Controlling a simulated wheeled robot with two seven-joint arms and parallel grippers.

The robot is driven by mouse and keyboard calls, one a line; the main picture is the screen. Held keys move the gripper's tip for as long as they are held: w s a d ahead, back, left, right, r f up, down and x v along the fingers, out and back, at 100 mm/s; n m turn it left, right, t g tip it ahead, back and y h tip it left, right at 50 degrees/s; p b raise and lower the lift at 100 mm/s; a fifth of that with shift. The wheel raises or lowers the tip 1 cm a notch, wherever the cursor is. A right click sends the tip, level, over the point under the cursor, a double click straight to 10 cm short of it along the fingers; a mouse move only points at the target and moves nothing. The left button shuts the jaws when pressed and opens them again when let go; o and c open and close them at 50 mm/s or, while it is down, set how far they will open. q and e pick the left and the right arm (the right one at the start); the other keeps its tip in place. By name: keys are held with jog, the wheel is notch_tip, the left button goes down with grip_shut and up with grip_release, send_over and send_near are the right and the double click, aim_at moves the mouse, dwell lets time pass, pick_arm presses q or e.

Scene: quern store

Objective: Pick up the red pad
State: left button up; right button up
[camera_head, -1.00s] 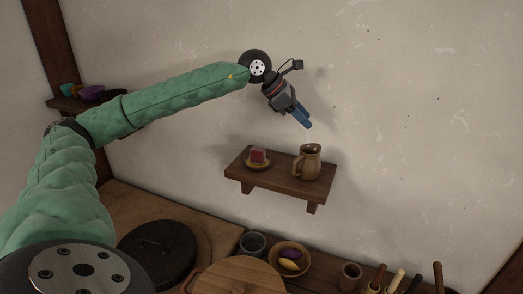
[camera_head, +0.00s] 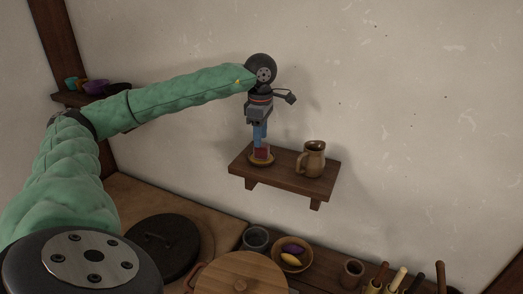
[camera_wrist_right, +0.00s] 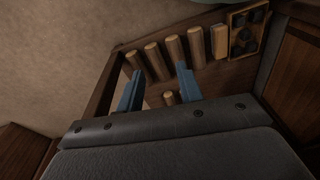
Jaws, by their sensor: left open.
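The red pad (camera_head: 262,153) is on a small tan saucer (camera_head: 271,161) on the wall shelf (camera_head: 287,181). My left gripper (camera_head: 260,147) points straight down at the pad, its blue fingers open and reaching it in the head view. The fingers partly hide the pad, and I cannot tell whether they touch it. In the right wrist view my right gripper (camera_wrist_right: 158,70) shows two blue fingers spread apart with nothing held between them.
A brown jug (camera_head: 312,160) stands on the shelf just right of the saucer. Below are a bowl (camera_head: 304,263) with purple and yellow items, a grey pot (camera_head: 255,239) and a dark round lid (camera_head: 165,245). Wooden cylinders (camera_wrist_right: 173,50) lie beyond my right fingers.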

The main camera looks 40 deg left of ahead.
aim_at(262, 148)
pick_arm(q)
notch_tip(262, 148, down, 4)
jog(key=p, duration=0.2)
jog(key=shift+w+d+r+p, duration=0.1)
jog(key=shift+p, duration=0.25)
jog(key=shift+f, duration=0.7)
pick_arm(e)
notch_tip(262, 148, down, 7)
jog(key=s+d, duration=0.1)
jog(key=d, duration=0.1)
jog(key=shift+s+f+t, duration=0.15)
jog(key=shift+s+t, duration=0.05)
jog(key=shift+t, duration=0.1)
pick_arm(q)
jog(key=c, duration=0.6)
